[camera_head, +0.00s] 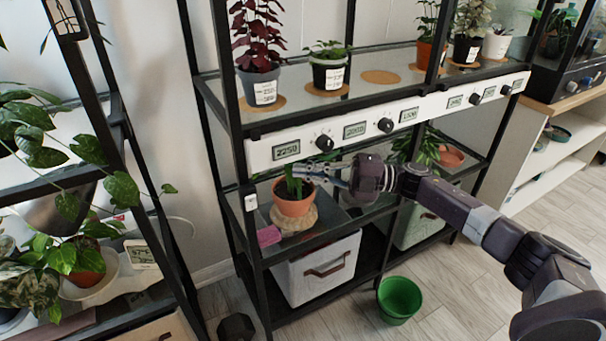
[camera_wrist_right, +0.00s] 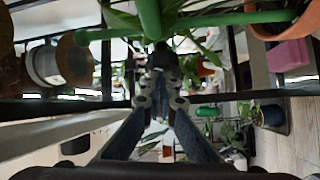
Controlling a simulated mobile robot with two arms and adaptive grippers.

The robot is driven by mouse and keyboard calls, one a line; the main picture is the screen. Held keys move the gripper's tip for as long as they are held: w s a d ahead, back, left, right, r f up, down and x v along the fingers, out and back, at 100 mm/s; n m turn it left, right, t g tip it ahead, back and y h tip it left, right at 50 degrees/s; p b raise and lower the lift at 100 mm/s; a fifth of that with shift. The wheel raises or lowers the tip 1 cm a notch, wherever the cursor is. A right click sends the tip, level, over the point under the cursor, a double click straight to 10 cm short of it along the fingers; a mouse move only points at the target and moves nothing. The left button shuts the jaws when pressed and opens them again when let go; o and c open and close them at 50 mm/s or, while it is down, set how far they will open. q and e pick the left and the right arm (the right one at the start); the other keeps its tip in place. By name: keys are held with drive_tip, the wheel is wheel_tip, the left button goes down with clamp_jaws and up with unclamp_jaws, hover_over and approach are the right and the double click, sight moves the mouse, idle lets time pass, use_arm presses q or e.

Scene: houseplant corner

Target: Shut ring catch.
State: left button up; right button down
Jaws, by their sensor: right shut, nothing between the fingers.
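The terracotta pot (camera_head: 294,206) with a green plant (camera_head: 291,184) stands on the middle shelf of the black rack. My right gripper (camera_head: 303,171) is just right of the plant, above the pot's rim. In the right wrist view its fingers (camera_wrist_right: 160,60) are together and empty, their tips close to thick green stems (camera_wrist_right: 150,15). A long green stem or stake (camera_wrist_right: 225,19) crosses there from the pot (camera_wrist_right: 284,55). I cannot make out a ring catch in either view; it may be too small or hidden by the leaves and fingers. My left gripper is not in view.
The white panel (camera_head: 352,132) with knobs and displays runs just above my right gripper. A pink block (camera_head: 269,236) lies left of the pot on the shelf. A white bin (camera_head: 318,270) stands below, and a green bucket (camera_head: 399,299) is on the floor.

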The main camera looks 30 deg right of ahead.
drive_tip(key=r+v, duration=0.1)
drive_tip(key=v, duration=1.1)
drive_tip(key=shift+f, duration=0.4)
drive_tip(key=shift+a+f, duration=0.1)
